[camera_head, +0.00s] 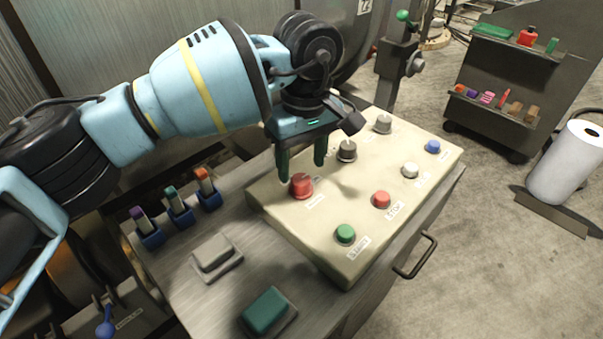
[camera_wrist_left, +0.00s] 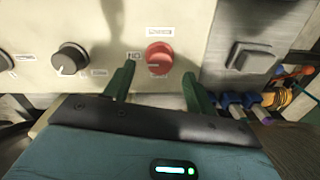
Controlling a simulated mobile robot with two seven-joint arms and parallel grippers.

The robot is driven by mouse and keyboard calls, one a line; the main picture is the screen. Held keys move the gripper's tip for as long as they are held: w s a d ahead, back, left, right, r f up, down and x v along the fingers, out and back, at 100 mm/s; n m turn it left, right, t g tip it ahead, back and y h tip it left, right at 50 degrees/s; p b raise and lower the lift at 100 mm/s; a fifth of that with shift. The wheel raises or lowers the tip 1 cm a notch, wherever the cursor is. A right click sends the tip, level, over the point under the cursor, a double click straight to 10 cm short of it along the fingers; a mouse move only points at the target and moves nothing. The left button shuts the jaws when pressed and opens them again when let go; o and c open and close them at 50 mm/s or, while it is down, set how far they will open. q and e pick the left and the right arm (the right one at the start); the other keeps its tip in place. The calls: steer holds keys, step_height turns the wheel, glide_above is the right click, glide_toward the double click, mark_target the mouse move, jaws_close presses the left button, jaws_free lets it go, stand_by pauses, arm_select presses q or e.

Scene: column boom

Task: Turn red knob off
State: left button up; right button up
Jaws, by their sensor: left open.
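The red knob (camera_head: 301,186) sits on the cream control panel (camera_head: 310,235), near its left end. My left gripper (camera_head: 302,172) is open, with its two green fingers pointing down just above and behind the knob. In the left wrist view the red knob (camera_wrist_left: 159,57) shows between and beyond the open fingertips (camera_wrist_left: 158,78), with a label above it and small labels beside and below it. The fingers look apart from the knob, though contact is hard to judge. My right gripper is not in view.
The panel also carries a black knob (camera_head: 347,150), a grey knob (camera_head: 383,123), and red (camera_head: 381,199), green (camera_head: 345,233), white (camera_head: 410,170) and blue (camera_head: 433,146) buttons. Coloured switches (camera_head: 173,203) stand left of it. A metal handle (camera_head: 417,257) sticks out in front.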

mark_target(301, 179)
arm_select(q)
steer(key=shift+f, duration=2)
steer(key=c, duration=1)
